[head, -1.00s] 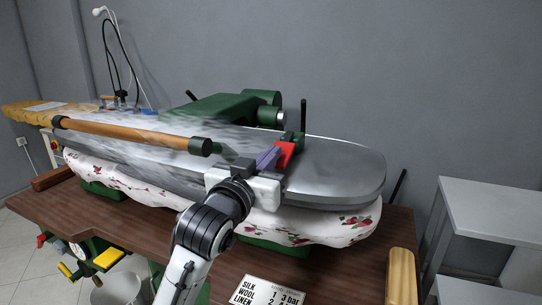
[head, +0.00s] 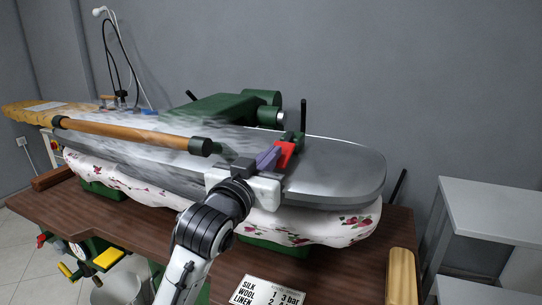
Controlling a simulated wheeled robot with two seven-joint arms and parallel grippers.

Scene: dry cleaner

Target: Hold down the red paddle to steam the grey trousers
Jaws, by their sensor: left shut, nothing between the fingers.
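The red paddle (head: 285,152) sits on the green lever mount at the right part of the grey press head (head: 340,170). My left gripper (head: 270,157) is shut with nothing between its fingers, and its purple fingertips are right against the paddle's left side. Whitish steam drifts over the left and middle of the press head. The head is down on the floral padded lower buck (head: 330,224). I see no grey trousers; if they lie between head and buck, they are hidden. My right gripper is not in view.
A wooden handle bar (head: 130,133) runs along the front of the press head, left of my gripper. A card with pressure settings (head: 270,290) lies on the brown table (head: 345,270). White shelves (head: 490,210) stand at the right. An iron (head: 121,103) is at the back left.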

